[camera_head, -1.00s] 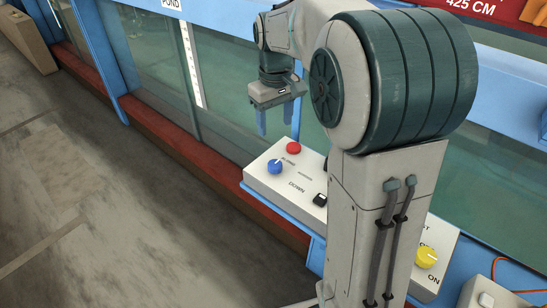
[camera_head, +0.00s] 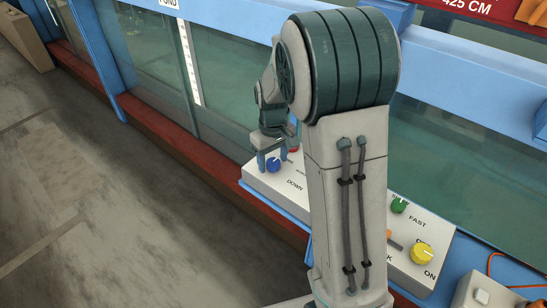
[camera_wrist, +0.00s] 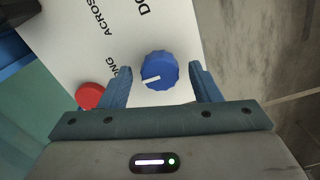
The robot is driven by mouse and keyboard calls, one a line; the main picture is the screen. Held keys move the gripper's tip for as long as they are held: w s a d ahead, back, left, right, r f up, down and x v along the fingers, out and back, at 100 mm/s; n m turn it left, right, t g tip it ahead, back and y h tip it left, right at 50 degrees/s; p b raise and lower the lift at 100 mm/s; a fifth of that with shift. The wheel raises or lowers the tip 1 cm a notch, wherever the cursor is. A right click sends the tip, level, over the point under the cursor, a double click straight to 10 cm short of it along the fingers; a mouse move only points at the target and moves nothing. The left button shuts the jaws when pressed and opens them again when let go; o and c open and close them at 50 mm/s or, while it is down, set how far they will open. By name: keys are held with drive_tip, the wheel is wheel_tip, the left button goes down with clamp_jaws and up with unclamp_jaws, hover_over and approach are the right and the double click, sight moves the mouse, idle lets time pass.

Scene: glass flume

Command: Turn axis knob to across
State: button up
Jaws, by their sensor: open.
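The blue knob (camera_head: 274,165) sits on the white panel at its left end. The wrist view shows the same blue knob (camera_wrist: 160,72) with a white pointer line aimed to the left, towards a partly hidden label ending in "NG". The word "ACROSS" (camera_wrist: 100,18) is printed above that label. My gripper (camera_wrist: 160,68) is open, with one finger on each side of the knob and visible gaps to it. In the head view my gripper (camera_head: 272,161) is down at the knob.
A red button (camera_wrist: 91,95) lies just left of my left finger in the wrist view. A green knob (camera_head: 399,205), an orange lever (camera_head: 394,240) and a yellow knob (camera_head: 423,253) are farther right on the panel. The glass flume wall rises behind.

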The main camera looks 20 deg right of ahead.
drive_tip(key=c, duration=1)
drive_tip(key=shift+m, duration=0.3)
drive_tip(key=m, duration=0.4)
drive_tip(key=shift+m, duration=2.1)
drive_tip(key=o, duration=1)
